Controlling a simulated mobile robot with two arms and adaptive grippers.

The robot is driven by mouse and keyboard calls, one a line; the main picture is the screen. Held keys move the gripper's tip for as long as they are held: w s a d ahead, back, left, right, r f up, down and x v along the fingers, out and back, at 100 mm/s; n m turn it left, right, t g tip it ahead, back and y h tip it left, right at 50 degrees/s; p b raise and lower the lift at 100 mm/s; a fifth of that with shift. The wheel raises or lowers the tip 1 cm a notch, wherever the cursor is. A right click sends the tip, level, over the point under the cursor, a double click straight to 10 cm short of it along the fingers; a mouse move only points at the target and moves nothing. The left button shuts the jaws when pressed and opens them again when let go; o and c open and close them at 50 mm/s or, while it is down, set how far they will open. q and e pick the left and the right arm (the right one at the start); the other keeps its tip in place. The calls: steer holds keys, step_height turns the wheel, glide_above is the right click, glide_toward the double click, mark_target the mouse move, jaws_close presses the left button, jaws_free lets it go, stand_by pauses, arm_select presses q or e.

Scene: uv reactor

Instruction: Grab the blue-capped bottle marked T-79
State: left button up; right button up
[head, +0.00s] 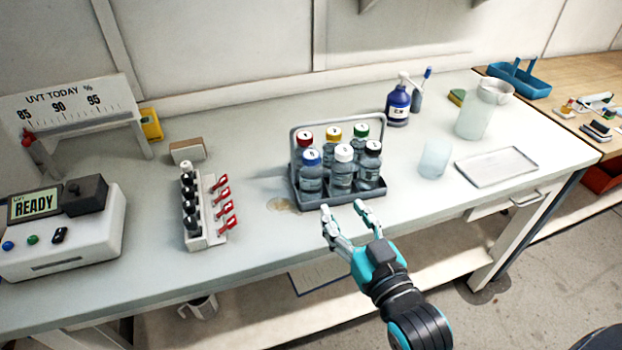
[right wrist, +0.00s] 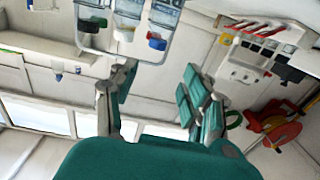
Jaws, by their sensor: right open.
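The blue-capped bottle (head: 312,174) stands upright at the front left of a grey carrier (head: 288,172), among several bottles with other cap colours. Its label is too small to read as T-79. In the right wrist view, which looks upside down, its blue cap (right wrist: 157,44) shows near the top. My right gripper (head: 343,207) is open and empty in front of the carrier at the bench's front edge, apart from the bottles. In the right wrist view the open fingers (right wrist: 155,84) have nothing between them. My left gripper is not in view.
A white-capped bottle (head: 343,170) stands right of the blue one, with a red-capped bottle (head: 304,143) behind. A vial rack (head: 205,237) is to the left. A beaker (head: 434,160) and tray (head: 497,167) are to the right. Bench space left of the carrier is mostly clear.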

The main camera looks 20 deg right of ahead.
mark_target(313, 156)
steer(key=w, duration=0.4)
steer(key=w+p, duration=0.1)
steer(key=w, duration=0.3)
steer(key=w+p, duration=0.1)
steer(key=w, duration=0.3)
steer(key=shift+w+a+r, duration=0.1)
steer(key=shift+a+r, duration=0.25)
steer(key=shift+a, duration=0.05)
steer(key=w+p, duration=0.1)
steer(key=w, duration=0.3)
steer(key=shift+w+r+p, duration=0.1)
steer(key=shift+r+p, duration=0.05)
steer(key=shift+p, duration=0.2)
steer(key=shift+w, duration=0.5)
steer(key=shift+s, duration=0.1)
steer(key=shift+c, duration=1)
jaws_close()
